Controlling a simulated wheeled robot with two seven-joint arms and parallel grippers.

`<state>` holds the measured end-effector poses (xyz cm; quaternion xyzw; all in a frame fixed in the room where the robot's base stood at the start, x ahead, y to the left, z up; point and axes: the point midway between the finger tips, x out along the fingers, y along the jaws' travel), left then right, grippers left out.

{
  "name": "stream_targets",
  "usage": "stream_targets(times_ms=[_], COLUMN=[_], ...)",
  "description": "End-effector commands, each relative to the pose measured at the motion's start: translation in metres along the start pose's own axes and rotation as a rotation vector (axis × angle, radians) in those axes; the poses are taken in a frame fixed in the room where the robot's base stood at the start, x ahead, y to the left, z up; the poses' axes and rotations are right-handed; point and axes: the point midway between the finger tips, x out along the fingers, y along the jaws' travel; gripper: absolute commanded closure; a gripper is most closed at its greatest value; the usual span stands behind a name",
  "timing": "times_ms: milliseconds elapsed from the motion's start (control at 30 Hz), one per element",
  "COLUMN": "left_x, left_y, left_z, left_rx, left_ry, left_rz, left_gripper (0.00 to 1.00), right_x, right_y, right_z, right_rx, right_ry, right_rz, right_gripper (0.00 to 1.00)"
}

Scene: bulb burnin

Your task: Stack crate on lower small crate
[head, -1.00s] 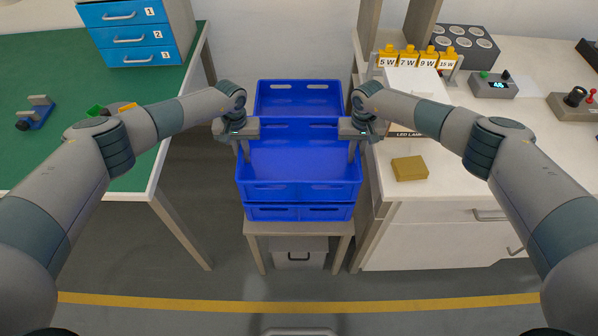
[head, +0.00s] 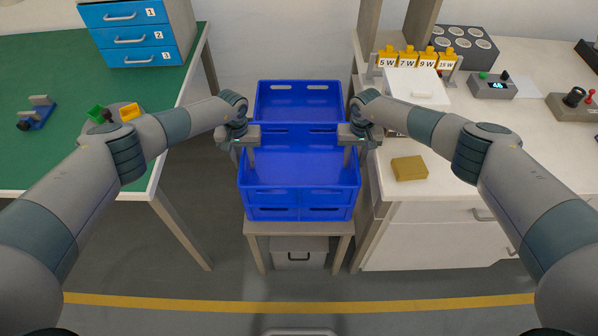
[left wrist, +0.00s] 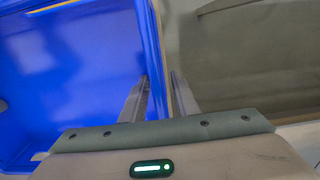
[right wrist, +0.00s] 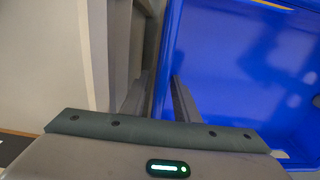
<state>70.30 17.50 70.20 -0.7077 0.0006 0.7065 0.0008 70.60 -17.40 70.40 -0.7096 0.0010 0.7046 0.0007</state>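A blue crate (head: 300,170) sits low over the lower small crate (head: 300,213), and their fronts line up closely. The lower crate shows only as a blue front strip. I cannot tell whether the two are fully seated. My left gripper (head: 249,158) is shut on the upper crate's left side wall (left wrist: 157,50), one finger inside and one outside. My right gripper (head: 348,158) is shut on the right side wall (right wrist: 164,60) in the same way. The upper crate looks level and empty.
Another blue crate (head: 299,97) stands just behind. The crates stand on a small wooden stand (head: 298,229) with a grey bin (head: 300,254) beneath. A green-topped table (head: 60,150) is on the left. A white bench (head: 440,185) with a yellow-brown box (head: 409,168) is close on the right.

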Motion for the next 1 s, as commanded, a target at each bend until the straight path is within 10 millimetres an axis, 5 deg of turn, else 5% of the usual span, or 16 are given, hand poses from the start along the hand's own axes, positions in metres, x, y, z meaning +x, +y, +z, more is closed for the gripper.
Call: stream_targets(times_ms=[467, 1000], left_x=[-0.008, -0.069], left_y=[0.001, 0.0], left_z=[-0.001, 0.001], left_rx=[0.0, 0.0], left_ry=[0.003, 0.004], left_rz=[0.002, 0.002], left_gripper=[0.72, 0.72], right_x=[0.009, 0.009], right_y=[-0.001, -0.001], right_z=[0.007, 0.007], right_rx=[-0.001, -0.001], right_ry=[-0.012, -0.012], right_rz=[0.001, 0.0], right_gripper=[0.72, 0.72])
